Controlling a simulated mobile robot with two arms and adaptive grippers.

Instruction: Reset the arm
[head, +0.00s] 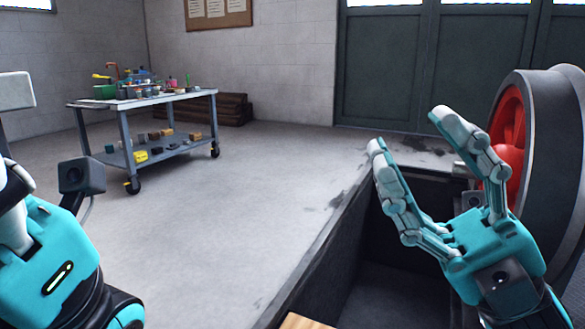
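My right gripper (412,132) is in the right half of the head view, pointing up. Its two white-and-teal fingers are spread apart with nothing between them. It is above a dark pit-like recess (375,270) and left of a large black wheel with a red centre (545,150). My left arm comes in at the left edge. Only part of my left gripper (14,205) shows, and its fingertips are cut off or hidden, so I cannot tell its opening.
A wheeled workbench (150,101) with several small coloured items stands at the back left. Dark folding doors (440,65) close the back wall. A notice board (218,12) hangs there. The concrete floor (230,210) between is clear. A wooden edge (303,322) shows at the bottom.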

